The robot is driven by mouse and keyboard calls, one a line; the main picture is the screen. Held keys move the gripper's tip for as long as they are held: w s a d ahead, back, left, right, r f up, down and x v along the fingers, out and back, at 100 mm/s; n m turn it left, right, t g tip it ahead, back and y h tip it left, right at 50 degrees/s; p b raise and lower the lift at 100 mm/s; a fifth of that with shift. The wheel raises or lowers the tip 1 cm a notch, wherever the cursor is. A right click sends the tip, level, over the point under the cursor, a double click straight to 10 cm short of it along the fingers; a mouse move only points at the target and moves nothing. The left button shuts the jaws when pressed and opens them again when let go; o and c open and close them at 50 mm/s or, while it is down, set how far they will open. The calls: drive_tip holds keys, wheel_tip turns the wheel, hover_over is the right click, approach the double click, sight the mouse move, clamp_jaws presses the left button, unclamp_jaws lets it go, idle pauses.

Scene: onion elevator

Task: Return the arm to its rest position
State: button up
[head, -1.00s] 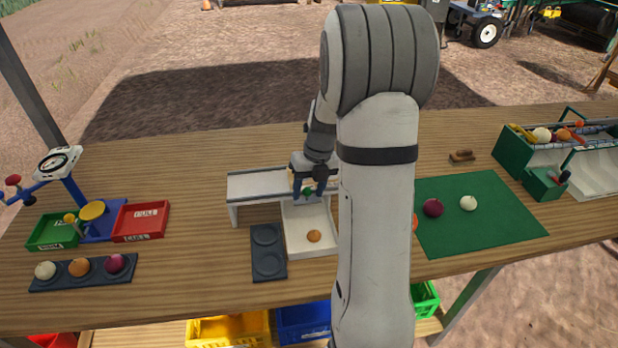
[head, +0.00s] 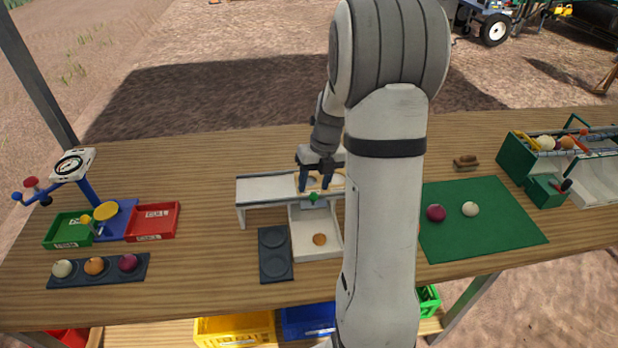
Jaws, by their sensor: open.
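My gripper (head: 316,186) is open, over the inner end of the white tray (head: 337,251), with a small green knob (head: 313,197) just below its fingertips. It holds nothing that I can see. My arm rises in front of the bench and hides part of its middle right. An orange onion (head: 319,239) lies in the white tray. A grey raised bench (head: 266,189) with a wooden piece on it stands behind the tray.
A dark two-well holder (head: 275,268) lies left of the tray. A green mat (head: 480,235) with two onions and a green crate (head: 516,158) are on the right.

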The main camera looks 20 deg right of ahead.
drive_tip(key=shift+r+p, duration=0.6)
drive_tip(key=shift+r, duration=0.3)
drive_tip(key=shift+f, duration=0.1)
